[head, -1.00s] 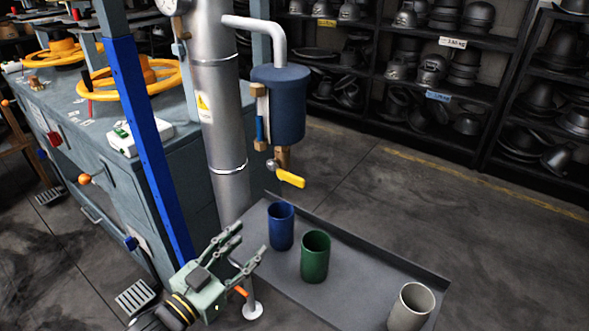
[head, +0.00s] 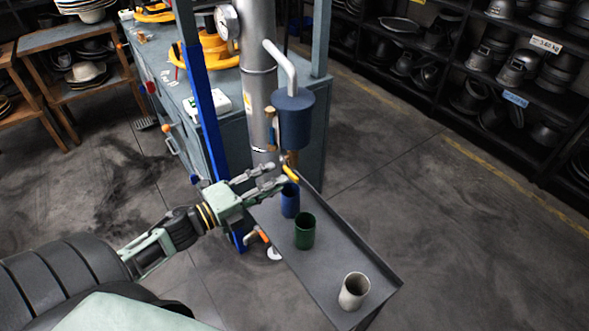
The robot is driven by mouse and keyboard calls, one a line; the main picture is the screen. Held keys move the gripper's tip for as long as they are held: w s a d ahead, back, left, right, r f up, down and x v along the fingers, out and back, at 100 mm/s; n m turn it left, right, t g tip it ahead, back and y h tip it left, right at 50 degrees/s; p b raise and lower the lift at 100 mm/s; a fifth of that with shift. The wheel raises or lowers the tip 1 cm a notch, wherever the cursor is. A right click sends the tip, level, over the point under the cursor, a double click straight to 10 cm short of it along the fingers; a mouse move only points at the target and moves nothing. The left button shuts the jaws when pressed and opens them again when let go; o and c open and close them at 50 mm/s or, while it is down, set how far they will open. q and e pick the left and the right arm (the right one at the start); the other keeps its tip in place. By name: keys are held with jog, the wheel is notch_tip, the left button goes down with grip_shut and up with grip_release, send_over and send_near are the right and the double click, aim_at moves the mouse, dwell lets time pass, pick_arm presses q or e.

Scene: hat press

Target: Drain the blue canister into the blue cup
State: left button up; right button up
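The blue canister (head: 293,118) hangs from a grey pipe beside the tall silver column. A valve with a yellow lever (head: 290,173) sits at its bottom outlet. The blue cup (head: 290,201) stands upright on the dark tray (head: 340,243), just below the valve in the picture; its rim is partly covered by my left gripper. My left gripper (head: 279,176) reaches in from the left, its fingers apart and empty, with the tips close to the yellow lever and the cup's rim. I cannot tell whether they touch. My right gripper is not in view.
A green cup (head: 305,231) and a grey cup (head: 353,291) stand on the same tray, nearer to me. A blue post (head: 207,110) and the machine stand behind my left arm. An orange-handled valve (head: 259,236) is low beside the tray. The floor at right is clear.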

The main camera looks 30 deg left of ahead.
aim_at(289, 175)
pick_arm(q)
jog(key=p+x, duration=0.1)
jog(key=x, duration=0.4)
jog(key=shift+w+d, duration=0.15)
jog(key=shift+w, duration=0.25)
jog(key=shift+c, duration=0.4)
grip_shut()
